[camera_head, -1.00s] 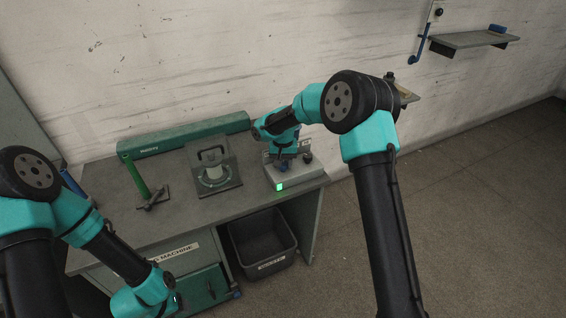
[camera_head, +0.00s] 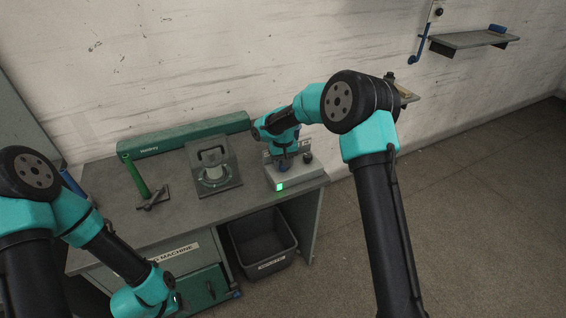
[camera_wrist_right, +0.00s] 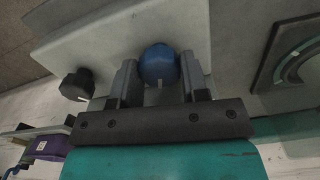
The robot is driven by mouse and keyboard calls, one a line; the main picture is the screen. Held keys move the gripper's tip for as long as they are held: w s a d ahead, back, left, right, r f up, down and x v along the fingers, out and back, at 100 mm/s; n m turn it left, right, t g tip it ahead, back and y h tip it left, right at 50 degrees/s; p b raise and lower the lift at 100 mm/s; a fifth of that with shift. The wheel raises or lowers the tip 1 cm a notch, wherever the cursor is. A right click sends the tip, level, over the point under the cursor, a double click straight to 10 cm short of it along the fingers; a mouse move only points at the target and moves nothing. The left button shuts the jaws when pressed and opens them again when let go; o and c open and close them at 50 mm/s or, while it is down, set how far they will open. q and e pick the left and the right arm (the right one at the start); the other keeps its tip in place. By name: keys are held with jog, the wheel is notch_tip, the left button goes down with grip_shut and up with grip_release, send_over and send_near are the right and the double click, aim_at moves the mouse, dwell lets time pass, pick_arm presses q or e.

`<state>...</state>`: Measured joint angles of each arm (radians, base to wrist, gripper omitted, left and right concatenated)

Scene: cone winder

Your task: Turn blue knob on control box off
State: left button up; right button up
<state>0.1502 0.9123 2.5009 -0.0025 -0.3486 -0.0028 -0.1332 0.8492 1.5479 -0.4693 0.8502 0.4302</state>
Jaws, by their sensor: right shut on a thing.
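The control box (camera_head: 301,174) is a light grey box at the right end of the bench, with a lit green light (camera_head: 280,187) on its front corner. My right gripper (camera_wrist_right: 158,80) is over the box, its two fingers on either side of the blue knob (camera_wrist_right: 158,62), shut on it. In the head view my right wrist largely hides the fingers. The knob has a pale mark at its edge facing the gripper. A black knob (camera_wrist_right: 77,85) sits on the same box, apart from the fingers. My left arm hangs low at the lower left; its fingers cannot be made out.
A winding unit with a handle (camera_head: 214,178) and a green post (camera_head: 136,176) stand on the bench left of the box. A long green housing (camera_head: 184,137) runs along the back. A dark bin (camera_head: 262,243) is below the bench.

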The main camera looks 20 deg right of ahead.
jog(key=n, duration=0.5)
jog(key=shift+n, duration=0.3)
jog(key=n, duration=0.5)
dwell(0.4)
jog(key=o, duration=0.9)
jog(key=shift+o, duration=0.2)
jog(key=shift+r, duration=0.15)
notch_tip(320, 180, up, 17)
